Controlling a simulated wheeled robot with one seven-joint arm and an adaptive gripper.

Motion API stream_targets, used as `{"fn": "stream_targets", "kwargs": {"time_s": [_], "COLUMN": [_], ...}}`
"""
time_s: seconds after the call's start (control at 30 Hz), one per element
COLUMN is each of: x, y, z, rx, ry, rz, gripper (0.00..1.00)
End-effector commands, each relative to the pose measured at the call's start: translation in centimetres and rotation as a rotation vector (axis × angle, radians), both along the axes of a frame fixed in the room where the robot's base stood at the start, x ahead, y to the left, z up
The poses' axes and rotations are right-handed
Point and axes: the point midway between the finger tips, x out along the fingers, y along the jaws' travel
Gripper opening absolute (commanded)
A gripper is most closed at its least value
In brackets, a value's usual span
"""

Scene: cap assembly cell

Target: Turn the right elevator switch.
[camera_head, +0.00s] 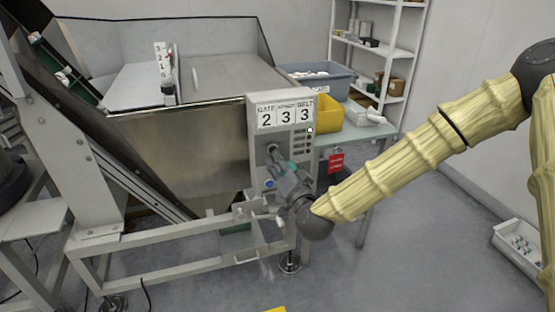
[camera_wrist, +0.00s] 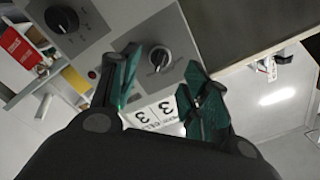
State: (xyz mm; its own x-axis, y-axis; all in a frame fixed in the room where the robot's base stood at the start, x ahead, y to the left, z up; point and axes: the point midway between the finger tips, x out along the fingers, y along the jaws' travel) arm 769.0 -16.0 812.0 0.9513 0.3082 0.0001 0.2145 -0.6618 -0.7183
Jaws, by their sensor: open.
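A grey control box (camera_head: 255,135) stands on the machine frame, with the numbers 2, 3 and 3 on its top plate. In the wrist view a round black knob with a pale pointer line (camera_wrist: 159,58) sits on a grey panel, close to the 3 3 plate (camera_wrist: 153,113). My gripper (camera_wrist: 165,62) has teal fingers, open on either side of this knob, with gaps visible and nothing clamped. In the head view my gripper (camera_head: 284,172) is at the front of the box and hides its lower part. I cannot read the knob's label.
A second, larger dark knob (camera_wrist: 62,18) is on the panel, with a small red light near it. A metal hopper (camera_head: 185,140) is left of the box. A table behind holds a yellow bin (camera_head: 322,112) and a blue-grey bin (camera_head: 325,82).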

Motion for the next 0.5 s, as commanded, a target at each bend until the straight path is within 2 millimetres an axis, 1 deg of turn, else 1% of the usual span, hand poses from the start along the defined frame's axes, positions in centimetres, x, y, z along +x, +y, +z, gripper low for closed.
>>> {"fn": "stream_targets", "kwargs": {"time_s": [0.03, 0.1, 0.23, 0.4, 0.5], "x": [-0.9, -2.1, -4.0, -5.6, -6.1], "y": [-0.3, -0.7, -1.4, -1.9, -2.0], "z": [-0.1, -0.1, 0.0, 0.0, -0.1], "rx": [-0.001, -0.001, 0.001, 0.0, 0.0], "ry": [0.002, 0.003, 0.002, 0.0, 0.001], "rz": [0.001, 0.0, 0.0, 0.0, -0.001], "gripper": [0.47, 0.47, 0.47, 0.47, 0.47]}}
